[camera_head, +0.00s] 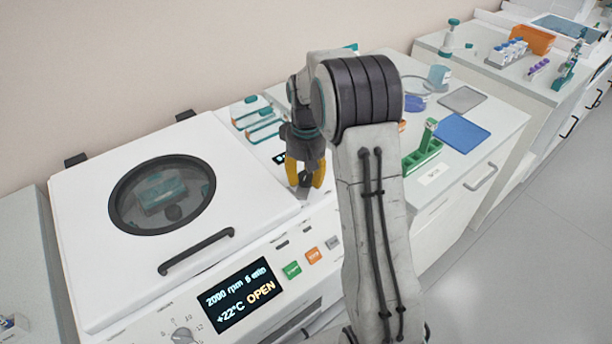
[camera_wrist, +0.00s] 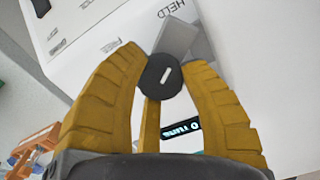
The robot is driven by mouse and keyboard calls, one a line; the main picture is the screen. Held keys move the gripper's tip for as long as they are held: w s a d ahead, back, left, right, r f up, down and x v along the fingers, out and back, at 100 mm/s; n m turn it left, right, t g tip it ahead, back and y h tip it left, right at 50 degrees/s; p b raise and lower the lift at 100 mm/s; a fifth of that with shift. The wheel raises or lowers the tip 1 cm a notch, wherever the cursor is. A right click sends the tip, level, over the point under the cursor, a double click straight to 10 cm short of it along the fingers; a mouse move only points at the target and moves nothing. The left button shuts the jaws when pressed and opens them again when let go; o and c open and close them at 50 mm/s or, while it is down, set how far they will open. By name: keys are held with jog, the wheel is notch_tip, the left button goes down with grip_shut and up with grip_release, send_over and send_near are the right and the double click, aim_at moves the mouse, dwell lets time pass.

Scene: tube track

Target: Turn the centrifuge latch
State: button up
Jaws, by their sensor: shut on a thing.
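The white centrifuge (camera_head: 95,215) has its lid down, with a round window (camera_head: 162,194) and a dark bar handle (camera_head: 196,251). Its display (camera_head: 243,295) reads "2000 rpm", "+22°C" and "OPEN". My gripper (camera_head: 305,187) points down at the lid's right front corner, its yellow fingers shut on the latch (camera_head: 304,193). In the wrist view, the latch's dark round hub (camera_wrist: 160,76) and grey lever (camera_wrist: 177,38) lie between the fingertips. The lever points up and slightly right, near printed "HELD" lettering. My arm hides part of the machine's right side.
Green and orange buttons (camera_head: 312,256) sit on the front panel. Right of my arm, the bench holds a green rack (camera_head: 422,156) and a blue mat (camera_head: 461,133). An orange bin (camera_head: 532,39) stands on the farther bench. The floor at right is clear.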

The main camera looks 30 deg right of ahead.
aim_at(306, 176)
jog(key=m, duration=0.3)
jog(key=shift+s+f+m, duration=0.2)
jog(key=shift+m, duration=2)
jog(key=o, duration=1.2)
jog(key=shift+w+r, duration=0.1)
jog(key=shift+r, duration=0.1)
notch_tip(306, 176, up, 12)
jog(key=shift+f, duration=0.1)
